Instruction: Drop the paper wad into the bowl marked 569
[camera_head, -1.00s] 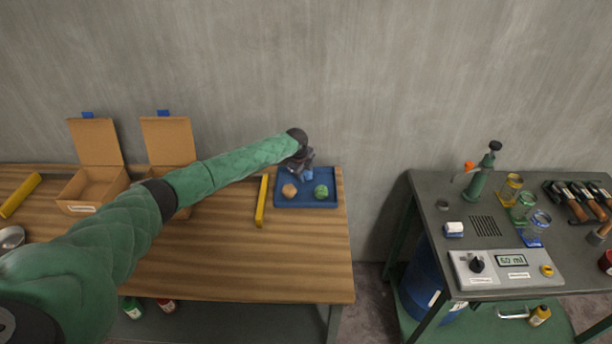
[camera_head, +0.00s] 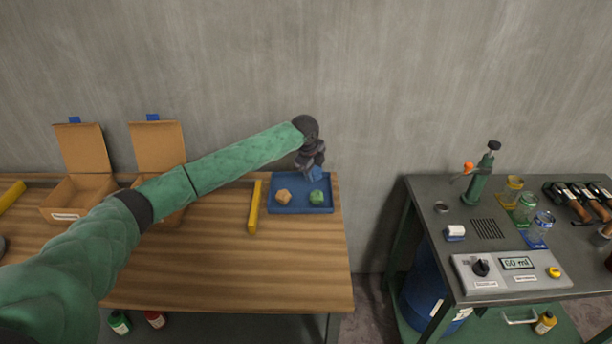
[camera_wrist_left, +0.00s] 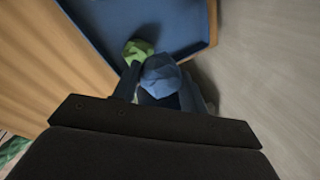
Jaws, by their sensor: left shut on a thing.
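My left gripper (camera_head: 314,170) is above the back right part of the blue tray (camera_head: 290,209). It is shut on a blue paper wad (camera_wrist_left: 160,76), which shows between the fingers in the left wrist view; the wad also shows small in the head view (camera_head: 315,174). An orange wad (camera_head: 283,196) and a green wad (camera_head: 317,197) lie in the tray. The green wad (camera_wrist_left: 137,51) also shows beside the blue one in the left wrist view. No bowl marked 569 can be made out. My right gripper is not in view.
A yellow bar (camera_head: 255,207) lies left of the tray. Two open cardboard boxes (camera_head: 70,203) (camera_head: 160,165) stand further left on the wooden table (camera_head: 230,270). A grey bench (camera_head: 400,225) with a dispenser, jars and a control box stands at right, across a gap.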

